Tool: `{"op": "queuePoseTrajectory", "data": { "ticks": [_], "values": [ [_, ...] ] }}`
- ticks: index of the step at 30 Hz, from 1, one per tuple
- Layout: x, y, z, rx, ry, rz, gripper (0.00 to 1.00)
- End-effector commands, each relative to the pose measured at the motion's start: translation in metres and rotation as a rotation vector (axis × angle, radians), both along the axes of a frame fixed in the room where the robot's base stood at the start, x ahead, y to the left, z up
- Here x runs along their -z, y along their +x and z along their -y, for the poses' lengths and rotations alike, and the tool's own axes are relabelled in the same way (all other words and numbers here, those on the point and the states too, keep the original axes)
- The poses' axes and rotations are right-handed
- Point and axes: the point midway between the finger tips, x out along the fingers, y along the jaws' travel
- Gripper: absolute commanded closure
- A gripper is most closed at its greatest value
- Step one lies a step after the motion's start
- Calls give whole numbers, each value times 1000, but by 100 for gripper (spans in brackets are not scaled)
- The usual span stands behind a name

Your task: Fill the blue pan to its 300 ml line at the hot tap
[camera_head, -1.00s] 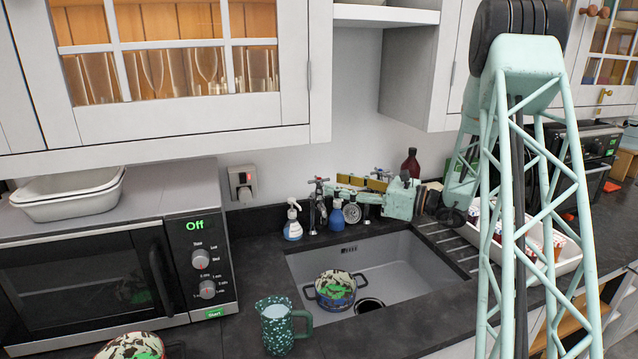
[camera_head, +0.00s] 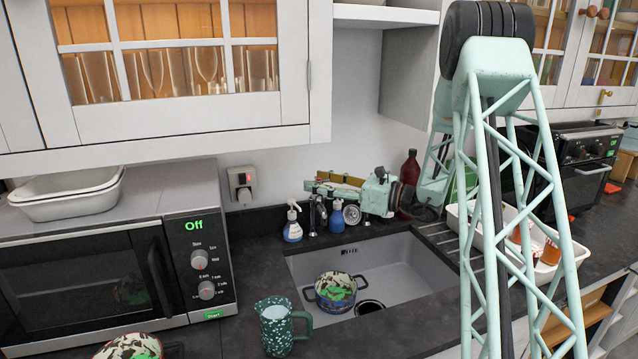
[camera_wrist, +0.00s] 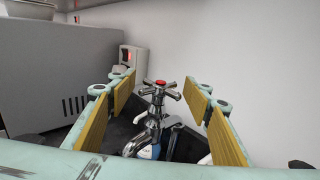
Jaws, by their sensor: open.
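The blue pan (camera_head: 335,291) sits in the sink's left part, its mottled dark, cream and green surface facing up. I cannot make out a 300 ml line or a water level. The hot tap (camera_wrist: 160,90), chrome with a red-centred cross handle, stands ahead in the wrist view. My gripper (camera_wrist: 161,84) is open, its yellow pads on either side of the tap handle with visible gaps. In the head view my gripper (camera_head: 320,184) is at the taps behind the sink and hides the handle. No running water is visible.
The sink (camera_head: 400,268) is otherwise empty around its drain. A speckled green jug (camera_head: 276,328) stands at its front left. Soap bottles (camera_head: 292,226) stand beside the taps. A microwave (camera_head: 100,265) is left, a white tray (camera_head: 548,272) right. Another mottled pan (camera_head: 128,348) is bottom left.

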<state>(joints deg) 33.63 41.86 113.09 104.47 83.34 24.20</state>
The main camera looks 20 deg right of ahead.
Motion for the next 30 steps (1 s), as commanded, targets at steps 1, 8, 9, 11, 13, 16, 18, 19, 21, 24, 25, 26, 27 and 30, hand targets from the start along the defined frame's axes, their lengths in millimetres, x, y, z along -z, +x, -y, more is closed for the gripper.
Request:
{"op": "queuePoseTrajectory", "data": {
  "ticks": [1, 8, 9, 11, 13, 16, 18, 19, 21, 24, 25, 26, 27, 30],
  "values": [
    [0, 0, 0, 0, 0, 0, 54],
    [0, 0, 0, 0, 0, 0, 69],
    [0, 0, 0, 0, 0, 0, 72],
    [0, 0, 0, 0, 0, 0, 78],
    [0, 0, 0, 0, 0, 0, 79],
    [0, 0, 0, -4, 0, 0, 79],
    [-1, 0, 1, -13, 0, 1, 79],
    [-1, 1, 1, -19, 0, 1, 79],
    [-1, 1, 1, -39, 0, 1, 79],
    [-2, 1, 1, -75, 1, 2, 79],
    [-2, 1, 1, -87, 0, 3, 79],
    [-2, 1, 1, -100, -1, 2, 79],
    [-2, 2, 2, -115, -1, 2, 79],
    [-2, 1, 1, -154, 0, 3, 79]
  ]
}}
